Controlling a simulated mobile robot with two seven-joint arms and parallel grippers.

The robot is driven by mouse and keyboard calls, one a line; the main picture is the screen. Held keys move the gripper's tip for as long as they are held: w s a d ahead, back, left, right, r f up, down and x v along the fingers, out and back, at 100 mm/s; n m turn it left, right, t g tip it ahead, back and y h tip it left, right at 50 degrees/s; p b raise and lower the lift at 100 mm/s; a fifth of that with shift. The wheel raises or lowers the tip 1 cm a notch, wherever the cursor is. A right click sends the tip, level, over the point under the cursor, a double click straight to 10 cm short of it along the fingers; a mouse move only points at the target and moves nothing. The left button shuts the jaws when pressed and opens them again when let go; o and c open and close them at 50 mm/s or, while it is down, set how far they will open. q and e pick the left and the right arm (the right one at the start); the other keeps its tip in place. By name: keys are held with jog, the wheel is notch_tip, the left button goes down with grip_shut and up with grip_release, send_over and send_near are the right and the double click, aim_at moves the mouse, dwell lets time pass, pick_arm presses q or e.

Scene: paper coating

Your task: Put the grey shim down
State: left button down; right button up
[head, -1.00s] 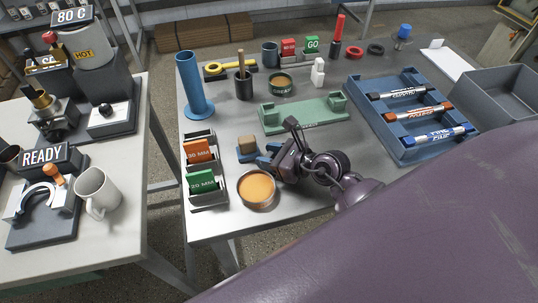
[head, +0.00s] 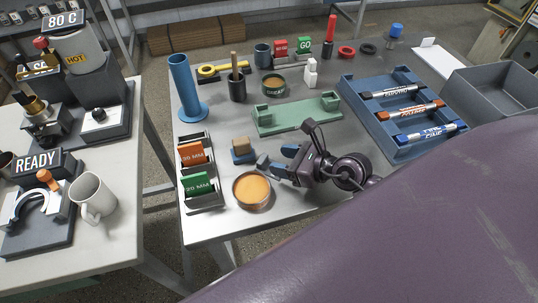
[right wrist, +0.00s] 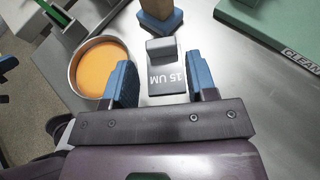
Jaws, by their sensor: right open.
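The grey shim (right wrist: 163,76), marked "15 UM", lies on the metal table in front of my right gripper (right wrist: 163,85). It has a raised grey block at its far end. The blue fingers stand apart on either side of its near part, with a gap showing on both sides. In the head view the shim (head: 262,162) is a small grey piece just left of the fingers of my right gripper (head: 281,160). My right gripper is open. My left gripper is not in view.
A round dish of orange material (head: 251,190) stands close to the left finger. A wooden block on a blue base (head: 241,149) is just beyond the shim. A green "CLEAN" stand (head: 297,115) is behind. A rack of orange and green shims (head: 201,201) is left.

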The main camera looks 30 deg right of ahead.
jog(key=v, duration=0.6)
dwell(0.5)
